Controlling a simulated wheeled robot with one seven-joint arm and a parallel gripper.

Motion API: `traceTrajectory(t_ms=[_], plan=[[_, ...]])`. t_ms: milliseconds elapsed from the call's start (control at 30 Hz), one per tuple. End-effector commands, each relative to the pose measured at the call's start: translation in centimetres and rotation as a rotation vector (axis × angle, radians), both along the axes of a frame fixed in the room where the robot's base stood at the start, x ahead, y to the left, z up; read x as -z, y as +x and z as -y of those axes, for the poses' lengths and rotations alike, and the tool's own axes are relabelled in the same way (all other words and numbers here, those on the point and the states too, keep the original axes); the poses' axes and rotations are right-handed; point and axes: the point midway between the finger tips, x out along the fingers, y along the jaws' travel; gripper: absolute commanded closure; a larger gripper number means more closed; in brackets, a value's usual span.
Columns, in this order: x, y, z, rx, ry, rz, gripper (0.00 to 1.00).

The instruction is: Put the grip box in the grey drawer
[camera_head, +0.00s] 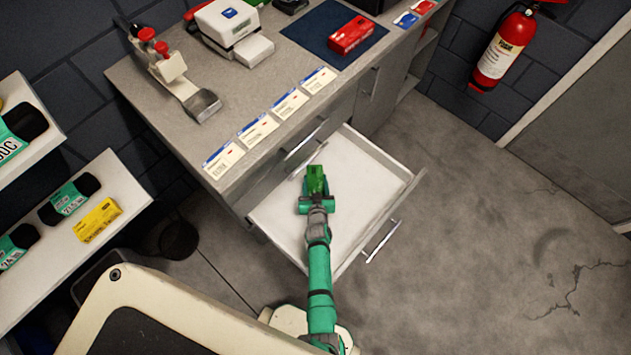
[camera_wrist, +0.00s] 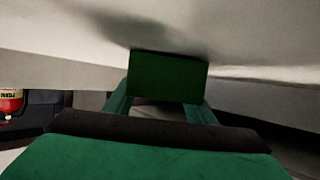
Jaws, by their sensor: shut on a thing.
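The grip box is a small green box (camera_head: 316,180), held in my gripper (camera_head: 317,197) over the open drawer. It also shows in the wrist view (camera_wrist: 168,78), between my two fingers, with a pale surface close behind it. The grey drawer (camera_head: 364,172) is pulled out from the grey cabinet, with a white, bare-looking inside and a bar handle on its front. My gripper is shut on the green box. I cannot tell whether the box touches the drawer bottom.
The bench top (camera_head: 257,85) above the drawer holds a red box (camera_head: 351,35) on a blue mat, a white device (camera_head: 228,22), a clamp-like tool (camera_head: 170,70) and several cards. Shelves (camera_head: 130,192) stand at left. A fire extinguisher (camera_head: 502,47) hangs at upper right. The right floor is clear.

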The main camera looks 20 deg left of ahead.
Motion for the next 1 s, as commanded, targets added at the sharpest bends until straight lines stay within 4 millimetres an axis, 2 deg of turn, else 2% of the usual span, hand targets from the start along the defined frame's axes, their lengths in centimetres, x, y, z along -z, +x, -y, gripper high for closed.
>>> traceTrajectory(t_ms=[100, 133, 200, 667, 867, 1000], plan=[[0.3, 0.0, 0.0, 0.0, 0.0, 0.0, 0.75], [0.3, 0.0, 0.0, 0.0, 0.0, 0.0, 0.43], [0.2, 0.0, 0.0, 0.0, 0.0, 0.0, 0.32], [-0.2, -0.3, 0.4, 0.002, -0.002, 0.001, 0.32], [-1.0, -1.7, 1.2, 0.002, -0.002, 0.003, 0.32], [-1.6, -3.4, 1.9, 0.001, -0.002, 0.0, 0.32]])
